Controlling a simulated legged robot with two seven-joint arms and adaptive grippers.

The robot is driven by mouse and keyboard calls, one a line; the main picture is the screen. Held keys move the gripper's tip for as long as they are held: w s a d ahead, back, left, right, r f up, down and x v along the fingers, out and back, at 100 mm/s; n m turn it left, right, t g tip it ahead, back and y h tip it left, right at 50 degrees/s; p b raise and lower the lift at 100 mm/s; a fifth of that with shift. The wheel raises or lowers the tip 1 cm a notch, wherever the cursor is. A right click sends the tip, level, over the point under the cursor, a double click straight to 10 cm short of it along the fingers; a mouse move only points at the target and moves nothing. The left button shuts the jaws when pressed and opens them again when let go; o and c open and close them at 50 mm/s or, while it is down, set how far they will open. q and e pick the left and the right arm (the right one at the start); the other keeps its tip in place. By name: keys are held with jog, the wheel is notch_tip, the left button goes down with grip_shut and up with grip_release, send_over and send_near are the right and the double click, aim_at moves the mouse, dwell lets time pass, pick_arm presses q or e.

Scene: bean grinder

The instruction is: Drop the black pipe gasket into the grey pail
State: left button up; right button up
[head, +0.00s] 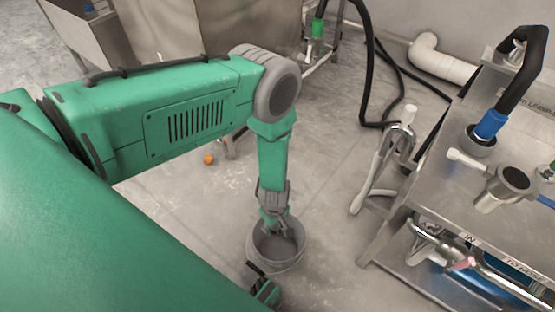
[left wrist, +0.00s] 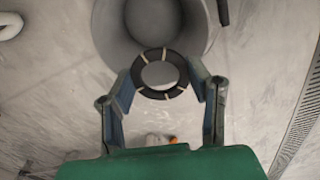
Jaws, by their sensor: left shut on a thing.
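The black pipe gasket (left wrist: 160,74) is a flat dark ring with several pale marks, seen in the left wrist view between the fingers of my left gripper (left wrist: 162,88). That gripper is shut on it. The grey pail (left wrist: 209,20) stands open on the floor beyond the gasket in the left wrist view. In the head view my left gripper (head: 279,226) reaches down at the mouth of the grey pail (head: 275,262); the gasket is hard to make out there. I cannot tell whether the gasket is inside the rim or above it.
A metal bench (head: 455,190) with hoses and a metal cup (head: 503,188) stands at the right. A silver stand (head: 385,160) is between it and the pail. An orange ball (head: 209,159) lies on the floor. A floor grate (left wrist: 303,120) shows in the left wrist view.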

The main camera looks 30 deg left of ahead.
pick_arm(q)
notch_tip(320, 180, down, 5)
jog(key=b, duration=0.3)
jog(key=shift+a+f+b, duration=0.1)
jog(key=shift+f+b, duration=0.05)
jog(key=shift+b, duration=0.2)
jog(key=o, duration=0.9)
jog(key=shift+a, duration=0.2)
notch_tip(320, 180, up, 12)
jog(key=shift+f, duration=0.1)
